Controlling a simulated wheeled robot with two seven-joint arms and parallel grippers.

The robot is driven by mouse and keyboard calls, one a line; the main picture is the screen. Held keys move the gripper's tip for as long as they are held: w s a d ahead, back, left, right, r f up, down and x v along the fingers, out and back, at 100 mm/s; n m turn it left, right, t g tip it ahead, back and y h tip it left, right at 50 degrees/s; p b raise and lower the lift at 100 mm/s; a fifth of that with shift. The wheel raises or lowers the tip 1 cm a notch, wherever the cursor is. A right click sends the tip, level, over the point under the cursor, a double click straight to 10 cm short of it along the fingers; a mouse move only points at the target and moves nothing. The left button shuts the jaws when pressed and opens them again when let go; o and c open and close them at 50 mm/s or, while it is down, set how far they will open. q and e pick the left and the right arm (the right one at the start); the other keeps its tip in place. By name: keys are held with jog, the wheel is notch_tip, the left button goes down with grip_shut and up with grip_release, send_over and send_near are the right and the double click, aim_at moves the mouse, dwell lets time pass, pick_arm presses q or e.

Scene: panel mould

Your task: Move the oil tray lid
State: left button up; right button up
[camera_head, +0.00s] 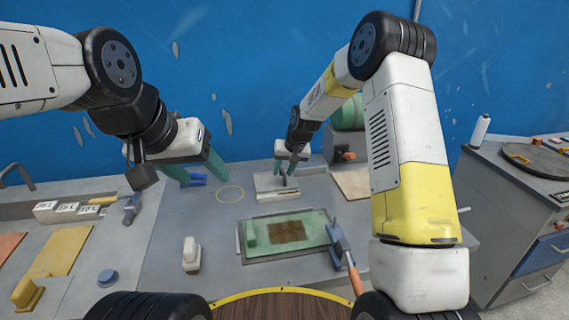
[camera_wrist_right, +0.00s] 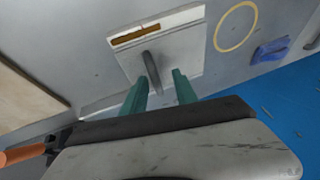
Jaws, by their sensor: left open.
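The pale flat lid (camera_head: 268,190), which I take to be the oil tray lid, lies at the back middle of the bench. It has an upright grey handle (camera_wrist_right: 152,68) and a brown label strip near one edge in the right wrist view. My right gripper (camera_head: 290,170) is over the lid. Its two teal fingers (camera_wrist_right: 160,78) are apart, with the handle between their tips as seen in the right wrist view; I cannot tell whether they touch it. My left gripper (camera_head: 204,177) is open and empty above the bench, left of the lid. Whatever lies under the lid is hidden.
A green mould panel (camera_head: 260,243) with a brown square lies in front of the lid. A yellow ring (camera_head: 230,194) and a blue object (camera_head: 194,180) lie to its left. A tool with an orange handle (camera_head: 353,276) lies right of the panel. A white-topped block (camera_head: 191,252) stands at front left.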

jog(key=shift+d, duration=0.1)
jog(key=shift+s+d+r, duration=0.1)
jog(key=shift+d+r, duration=0.05)
jog(key=shift+r, duration=0.35)
jog(key=v, duration=0.6)
jog(key=shift+s+r, duration=0.2)
jog(key=shift+r, duration=0.15)
jog(key=shift+d, duration=0.1)
jog(key=s+d+r+t, duration=0.1)
jog(key=s+d+r, duration=0.2)
jog(key=s+r, duration=0.4)
jog(key=s+d+r, duration=0.4)
jog(key=s+r, duration=0.3)
jog(key=s, duration=0.1)
jog(key=s+d+r, duration=0.1)
jog(key=s+d, duration=0.1)
jog(key=s, duration=0.8)
jog(key=s+d+r+m+t, duration=0.1)
jog(key=s+d, duration=0.1)
jog(key=s, duration=0.8)
jog(key=shift+r+h, duration=0.35)
jog(key=shift+h, duration=0.05)
